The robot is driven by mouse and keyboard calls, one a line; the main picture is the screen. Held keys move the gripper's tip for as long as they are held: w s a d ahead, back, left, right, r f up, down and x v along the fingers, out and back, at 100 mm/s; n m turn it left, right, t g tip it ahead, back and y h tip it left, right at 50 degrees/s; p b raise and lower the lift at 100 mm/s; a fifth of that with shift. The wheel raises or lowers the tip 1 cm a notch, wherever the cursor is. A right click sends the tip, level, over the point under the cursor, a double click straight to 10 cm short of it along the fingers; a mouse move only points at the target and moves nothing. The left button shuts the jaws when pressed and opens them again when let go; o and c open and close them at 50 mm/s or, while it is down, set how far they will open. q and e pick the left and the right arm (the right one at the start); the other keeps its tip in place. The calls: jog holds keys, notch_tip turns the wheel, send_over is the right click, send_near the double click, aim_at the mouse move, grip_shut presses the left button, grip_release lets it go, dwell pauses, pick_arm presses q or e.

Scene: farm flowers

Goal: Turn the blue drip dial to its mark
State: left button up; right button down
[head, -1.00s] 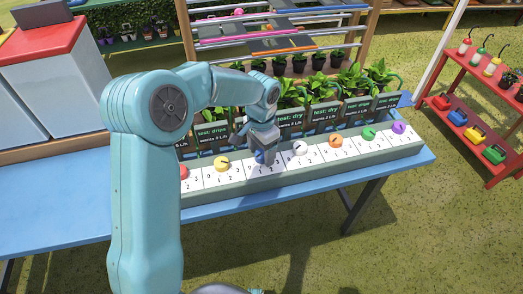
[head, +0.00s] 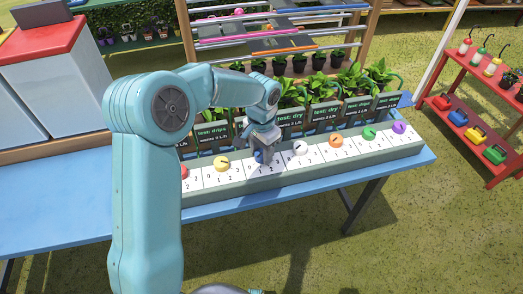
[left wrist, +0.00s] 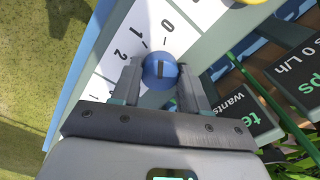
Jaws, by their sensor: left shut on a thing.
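The blue drip dial (left wrist: 160,71) sits on a white plate printed with numbers 0, 1 and 2, with a further number partly hidden. A dark slot shows on the dial's face. In the left wrist view my left gripper (left wrist: 161,82) has a finger on each side of the dial and is shut on it. In the head view my left gripper (head: 264,155) is down on the row of dials and mostly hides the blue one. A dark sign beside the dial reads "wants" (left wrist: 232,104), but its number is out of sight. My right gripper is not in view.
A yellow dial (head: 221,163) is left of my gripper; white (head: 300,148), orange (head: 335,141), green (head: 369,134) and purple (head: 399,128) dials are to its right. Signs and potted plants (head: 350,78) stand close behind. The blue table (head: 70,222) is clear at left.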

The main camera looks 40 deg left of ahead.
pick_arm(q)
jog(key=n+b, duration=0.1)
jog(key=n, duration=0.2)
jog(key=shift+w+n, duration=0.1)
jog(key=shift+n, duration=1.7)
jog(key=shift+r, duration=0.1)
jog(key=o, duration=1.1)
jog(key=shift+c, duration=0.2)
notch_tip(320, 180, up, 16)
jog(key=p, duration=0.1)
jog(key=shift+p, duration=0.3)
